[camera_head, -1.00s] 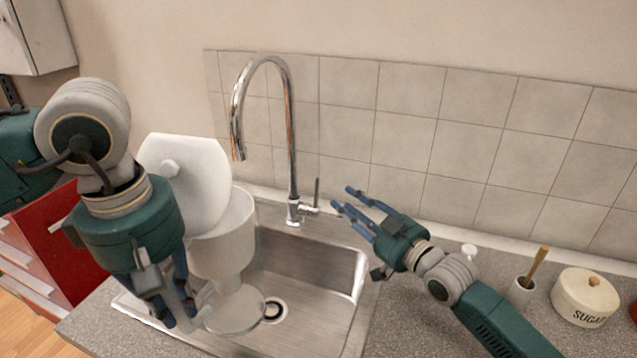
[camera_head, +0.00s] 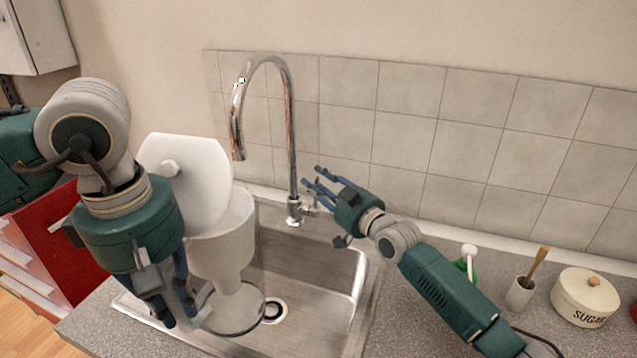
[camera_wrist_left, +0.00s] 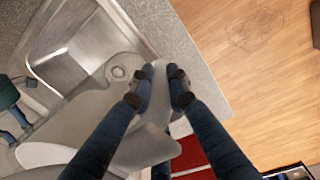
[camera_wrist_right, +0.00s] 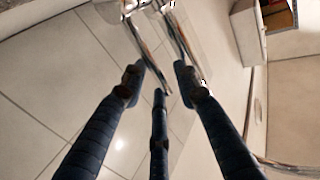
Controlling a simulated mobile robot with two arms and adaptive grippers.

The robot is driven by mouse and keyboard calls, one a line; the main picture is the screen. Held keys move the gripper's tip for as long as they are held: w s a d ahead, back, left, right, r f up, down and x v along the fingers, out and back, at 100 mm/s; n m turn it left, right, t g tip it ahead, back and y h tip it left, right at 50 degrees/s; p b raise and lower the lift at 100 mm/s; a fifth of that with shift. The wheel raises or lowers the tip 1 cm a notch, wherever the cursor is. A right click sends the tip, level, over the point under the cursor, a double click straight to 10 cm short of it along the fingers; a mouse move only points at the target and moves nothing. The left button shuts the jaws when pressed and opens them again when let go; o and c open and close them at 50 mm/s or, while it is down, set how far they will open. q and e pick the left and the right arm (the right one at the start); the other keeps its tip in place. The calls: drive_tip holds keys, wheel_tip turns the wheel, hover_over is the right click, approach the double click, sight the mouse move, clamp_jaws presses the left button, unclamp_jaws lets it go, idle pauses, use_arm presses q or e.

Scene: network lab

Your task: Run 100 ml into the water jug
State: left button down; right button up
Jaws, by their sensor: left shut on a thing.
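The water jug (camera_head: 222,248) has a white upper part and a clear lower body. Its white lid (camera_head: 190,185) stands raised at the back. My left gripper (camera_head: 182,312) is shut on the jug and holds it over the left of the sink; the left wrist view shows its fingers around the pale handle (camera_wrist_left: 158,95). The chrome tap (camera_head: 290,140) arches above, with its spout just right of the lid. My right gripper (camera_head: 312,180) is open and empty beside the tap's base, hiding most of the lever. Chrome tap parts (camera_wrist_right: 150,45) show beyond its fingertips.
The steel sink (camera_head: 325,270) lies below, with its drain beside the jug's foot. A sugar pot (camera_head: 585,297), a cup holding a brush (camera_head: 520,293) and a green item with a white top (camera_head: 469,262) stand on the right counter. A tiled wall (camera_head: 410,140) is close behind.

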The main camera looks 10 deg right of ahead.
use_arm(q)
drive_tip(key=shift+r, duration=0.1)
use_arm(e)
clamp_jaws()
drive_tip(key=shift+s, duration=0.1)
drive_tip(key=shift+s+a+f+n+t+y, duration=0.2)
drive_tip(key=shift+s+a+n+t+y, duration=0.35)
drive_tip(key=shift+n, duration=0.5)
drive_tip(key=shift+s+a+f+n+t+y, duration=0.25)
drive_tip(key=shift+s+a+n+y, duration=0.15)
drive_tip(key=shift+s+n, duration=0.55)
drive_tip(key=shift+s+a+f+n+t+y, duration=0.2)
drive_tip(key=shift+s+a+n+t+y, duration=0.25)
drive_tip(key=shift+n, duration=0.75)
unclamp_jaws()
